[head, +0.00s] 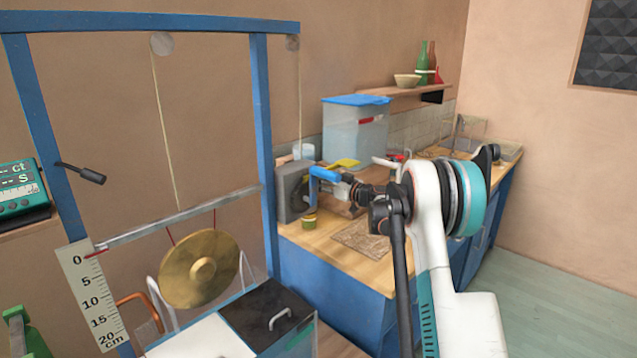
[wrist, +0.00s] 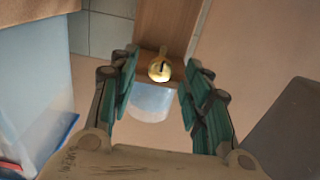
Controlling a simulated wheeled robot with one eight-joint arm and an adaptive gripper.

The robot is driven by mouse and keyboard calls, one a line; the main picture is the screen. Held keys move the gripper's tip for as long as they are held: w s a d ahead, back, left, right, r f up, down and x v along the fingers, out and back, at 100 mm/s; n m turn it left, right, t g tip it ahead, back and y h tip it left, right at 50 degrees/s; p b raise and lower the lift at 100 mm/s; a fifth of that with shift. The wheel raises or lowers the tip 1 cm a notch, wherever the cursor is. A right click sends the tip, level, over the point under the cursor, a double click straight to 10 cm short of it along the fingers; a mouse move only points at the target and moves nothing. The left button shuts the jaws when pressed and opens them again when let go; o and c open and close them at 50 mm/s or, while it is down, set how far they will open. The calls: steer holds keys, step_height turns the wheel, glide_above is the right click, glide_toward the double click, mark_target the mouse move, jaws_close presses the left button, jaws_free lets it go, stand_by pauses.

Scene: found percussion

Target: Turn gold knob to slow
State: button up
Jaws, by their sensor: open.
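The gold knob (wrist: 159,70) shows in the wrist view as a small round brass-coloured piece with a dark mark on its face. It lies between the lines of my two teal-padded fingers, in front of a brown wooden strip (wrist: 166,25). My gripper (wrist: 162,66) is open, with a gap on both sides of the knob, and I see no contact. How far the knob is beyond the fingertips is hard to tell. No slow label is readable. In the head view my gripper (head: 313,187) is beside a grey box on the counter, and I cannot make out the knob there.
The grey box (head: 291,193) stands close to my gripper on the wooden counter (head: 318,248). A clear tub with a blue lid (head: 357,100) is behind. A brass gong (head: 198,270) hangs in a blue frame (head: 262,130) at left. A small yellow-green item (head: 309,222) sits below my gripper.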

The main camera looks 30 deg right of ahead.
steer(key=shift+w+a, duration=0.2)
steer(key=shift+w, duration=0.3)
jaws_close()
steer(key=shift+m, duration=0.4)
steer(key=shift+m+p, duration=1.65)
steer(key=shift+m, duration=6.75)
